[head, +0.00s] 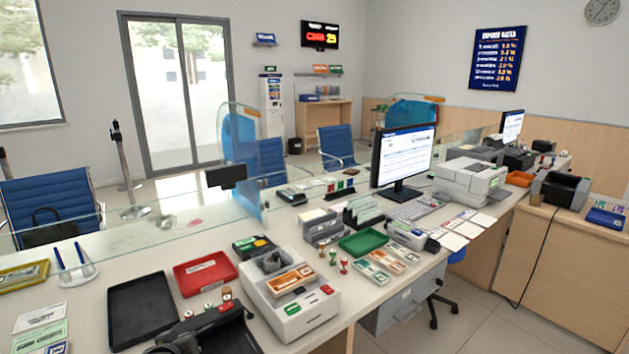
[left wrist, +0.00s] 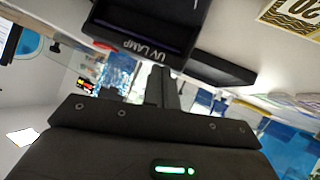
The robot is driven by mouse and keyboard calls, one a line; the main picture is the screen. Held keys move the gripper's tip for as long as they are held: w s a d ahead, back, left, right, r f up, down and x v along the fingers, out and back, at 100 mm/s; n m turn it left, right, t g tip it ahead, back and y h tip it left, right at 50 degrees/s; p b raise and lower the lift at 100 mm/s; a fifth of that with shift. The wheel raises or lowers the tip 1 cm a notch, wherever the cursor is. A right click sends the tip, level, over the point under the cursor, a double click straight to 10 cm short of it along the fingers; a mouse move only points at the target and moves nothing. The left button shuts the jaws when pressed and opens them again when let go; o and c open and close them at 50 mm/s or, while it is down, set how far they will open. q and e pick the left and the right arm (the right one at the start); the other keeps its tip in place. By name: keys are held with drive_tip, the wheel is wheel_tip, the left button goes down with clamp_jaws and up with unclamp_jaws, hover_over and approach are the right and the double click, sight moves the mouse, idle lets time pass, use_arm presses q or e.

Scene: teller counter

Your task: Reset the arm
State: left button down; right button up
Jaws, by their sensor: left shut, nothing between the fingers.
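My left gripper (left wrist: 163,78) shows in the left wrist view with its narrow dark fingers together and nothing between them. A black box marked UV LAMP (left wrist: 140,38) appears upside down just beyond the fingertips; I cannot tell whether they touch it. In the head view, a dark shape (head: 225,328) stands at the bottom edge, partly cut off. I cannot tell there which parts are my arm and which are the lamp. My right gripper is in neither view.
A black tray (head: 142,310), a red tray (head: 205,273) and a banknote machine (head: 300,312) crowd the near counter. A glass screen (head: 130,238) runs along its far side. A monitor (head: 404,156) and a green tray (head: 362,243) stand further right.

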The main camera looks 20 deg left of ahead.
use_arm(q)
drive_tip(key=s+d+f+m+g+h, duration=0.3)
drive_tip(key=s+d+f+m, duration=0.25)
drive_tip(key=s+d, duration=0.55)
drive_tip(key=s+d+f+m+g+h, duration=0.35)
drive_tip(key=s+d+f+m, duration=0.2)
drive_tip(key=s+d, duration=0.6)
wheel_tip(320, 180, down, 27)
drive_tip(key=g, duration=0.2)
drive_tip(key=s+a+f, duration=0.2)
drive_tip(key=s+f, duration=1.3)
drive_tip(key=s, duration=0.2)
drive_tip(key=shift+a+f+g+y, duration=0.35)
drive_tip(key=shift+f+y, duration=0.05)
drive_tip(key=shift+y, duration=0.05)
